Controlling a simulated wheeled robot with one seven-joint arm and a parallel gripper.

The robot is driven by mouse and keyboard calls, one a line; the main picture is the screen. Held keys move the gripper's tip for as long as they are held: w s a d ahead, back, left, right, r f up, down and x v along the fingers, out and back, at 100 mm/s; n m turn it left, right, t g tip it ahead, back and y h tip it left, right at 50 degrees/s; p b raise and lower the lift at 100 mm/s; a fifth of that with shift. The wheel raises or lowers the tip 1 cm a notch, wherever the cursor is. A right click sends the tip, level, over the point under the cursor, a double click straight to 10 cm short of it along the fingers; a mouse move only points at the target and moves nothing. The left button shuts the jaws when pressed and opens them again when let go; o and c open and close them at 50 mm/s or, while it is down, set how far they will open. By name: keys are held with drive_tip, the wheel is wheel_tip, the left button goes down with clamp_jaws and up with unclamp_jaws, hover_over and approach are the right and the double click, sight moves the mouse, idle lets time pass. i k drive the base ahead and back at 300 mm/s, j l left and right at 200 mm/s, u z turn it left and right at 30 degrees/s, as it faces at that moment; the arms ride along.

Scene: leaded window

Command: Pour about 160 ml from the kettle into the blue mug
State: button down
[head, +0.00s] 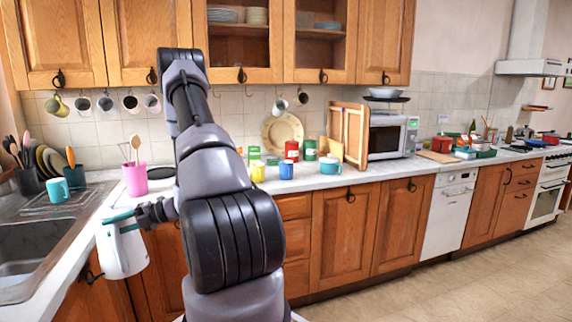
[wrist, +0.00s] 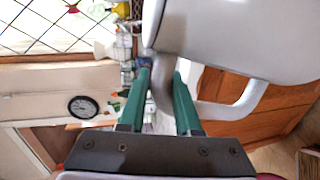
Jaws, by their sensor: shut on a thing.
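The kettle (head: 122,252) is white and hangs in my gripper (head: 120,217) at the left of the head view, in front of the counter edge by the sink. In the wrist view the green fingers of my gripper (wrist: 161,82) are closed on its grey handle, and the pale kettle body (wrist: 235,40) fills the upper right. The kettle looks roughly upright; its spout is hard to make out. The blue mug (head: 286,171) stands upright on the counter, right of my arm and well apart from the kettle. The inside of the mug is not visible.
A yellow mug (head: 258,172) stands left of the blue mug, and a teal pot (head: 330,166) stands right of it. A teal mug (head: 58,190) is by the sink (head: 30,245). A pink utensil holder (head: 134,180) stands behind the kettle.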

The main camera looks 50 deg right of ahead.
sight(285, 166)
drive_tip(key=l+z, duration=0.25)
drive_tip(key=l, duration=0.5)
drive_tip(key=l+z, duration=0.25)
drive_tip(key=l, duration=0.45)
drive_tip(key=i, duration=0.05)
